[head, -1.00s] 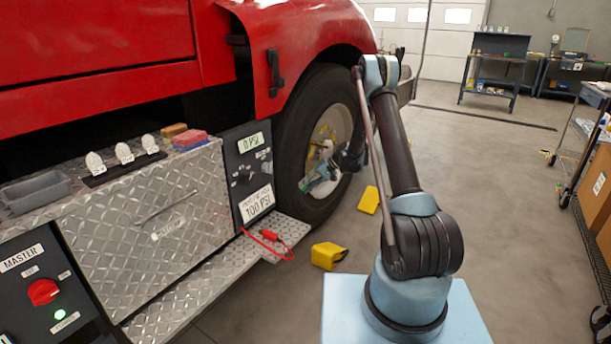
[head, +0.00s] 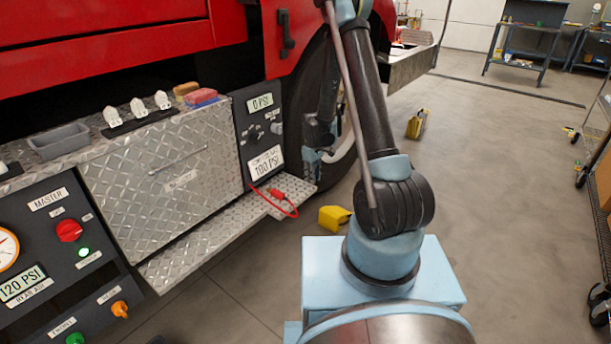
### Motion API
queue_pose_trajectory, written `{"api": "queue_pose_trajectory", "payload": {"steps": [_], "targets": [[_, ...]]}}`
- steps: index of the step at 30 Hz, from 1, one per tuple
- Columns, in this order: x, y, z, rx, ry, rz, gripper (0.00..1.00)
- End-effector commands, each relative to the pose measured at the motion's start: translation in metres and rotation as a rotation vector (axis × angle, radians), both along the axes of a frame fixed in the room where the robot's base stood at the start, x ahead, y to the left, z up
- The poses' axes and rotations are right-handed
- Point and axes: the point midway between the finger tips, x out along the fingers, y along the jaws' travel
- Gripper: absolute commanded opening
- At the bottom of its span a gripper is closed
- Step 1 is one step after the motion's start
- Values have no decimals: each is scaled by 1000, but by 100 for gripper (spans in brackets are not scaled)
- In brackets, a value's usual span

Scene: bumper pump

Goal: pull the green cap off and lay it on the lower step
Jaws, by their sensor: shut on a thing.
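My gripper (head: 312,158) is low in front of the truck's front wheel (head: 335,165), just above and behind the outer end of the lower step. It is small in the head view and partly merges with the dark tire. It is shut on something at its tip. The green cap is too small or hidden to make out there. The lower step (head: 190,247) is a diamond-plate ledge along the truck's side, running under the metal box to the wheel. Most of its surface is bare.
A red air fitting with a coiled red hose (head: 277,196) lies on the step's outer end. Yellow chocks (head: 334,217) (head: 417,125) are on the floor. Open floor lies to the right.

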Motion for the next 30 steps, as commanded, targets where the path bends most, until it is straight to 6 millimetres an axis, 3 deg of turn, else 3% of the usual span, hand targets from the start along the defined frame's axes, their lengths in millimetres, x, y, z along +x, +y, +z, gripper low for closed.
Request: {"api": "queue_pose_trajectory", "payload": {"steps": [30], "targets": [[56,67,-26,1,0,-4,0]]}}
